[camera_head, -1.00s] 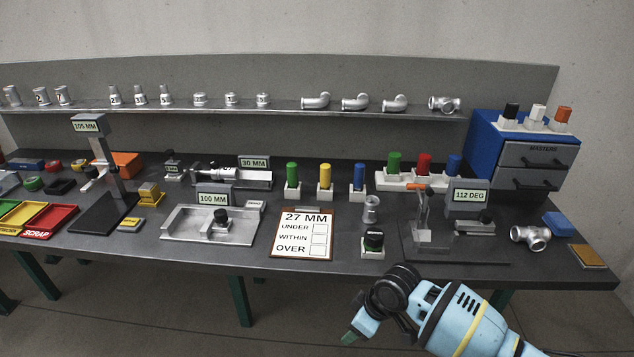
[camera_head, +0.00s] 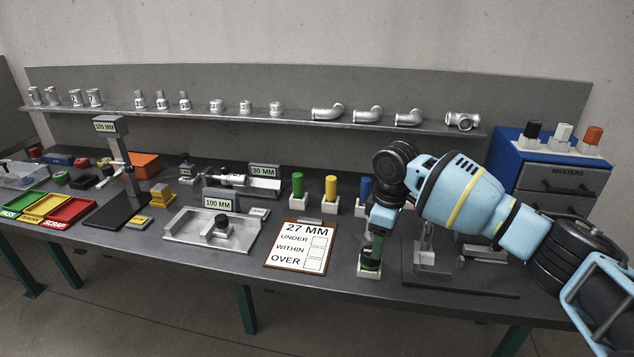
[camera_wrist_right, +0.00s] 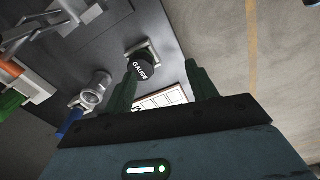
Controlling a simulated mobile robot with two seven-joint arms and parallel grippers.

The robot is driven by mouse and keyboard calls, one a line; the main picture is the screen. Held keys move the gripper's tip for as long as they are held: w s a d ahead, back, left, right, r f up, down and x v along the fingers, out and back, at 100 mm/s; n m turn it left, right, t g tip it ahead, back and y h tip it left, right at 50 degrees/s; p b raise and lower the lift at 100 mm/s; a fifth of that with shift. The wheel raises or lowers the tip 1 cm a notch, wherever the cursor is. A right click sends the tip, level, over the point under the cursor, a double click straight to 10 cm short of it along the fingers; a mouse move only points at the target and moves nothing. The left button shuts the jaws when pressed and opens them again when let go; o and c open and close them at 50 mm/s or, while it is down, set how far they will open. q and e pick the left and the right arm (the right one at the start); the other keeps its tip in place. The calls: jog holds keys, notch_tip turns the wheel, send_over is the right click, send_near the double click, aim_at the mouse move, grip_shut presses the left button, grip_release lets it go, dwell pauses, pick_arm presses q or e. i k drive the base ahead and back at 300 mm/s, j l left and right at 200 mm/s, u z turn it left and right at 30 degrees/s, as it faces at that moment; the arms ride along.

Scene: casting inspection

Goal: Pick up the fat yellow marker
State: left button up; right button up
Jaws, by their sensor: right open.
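The fat yellow marker (camera_head: 331,188) stands upright in a white block on the bench, between the green marker (camera_head: 297,185) and the blue marker (camera_head: 365,188). My right gripper (camera_head: 374,248) points down over the front of the bench, to the right of and nearer than the yellow marker, apart from it. In the right wrist view its two green fingers (camera_wrist_right: 163,85) are spread with nothing between them. A black round piece lettered GAUGE (camera_wrist_right: 139,66) on a white block lies beyond the fingers. I cannot make out the yellow marker in the wrist view. My left gripper is not in view.
A clipboard (camera_head: 300,248) lies in front of the markers. A measuring fixture (camera_head: 210,232) stands to its left. My right arm hides part of the bench and the angle gauge stand. A shelf (camera_head: 250,117) of metal fittings runs behind; a blue drawer cabinet (camera_head: 507,150) is at right.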

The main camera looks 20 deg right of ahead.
aim_at(331, 180)
jog(key=i, duration=1.1)
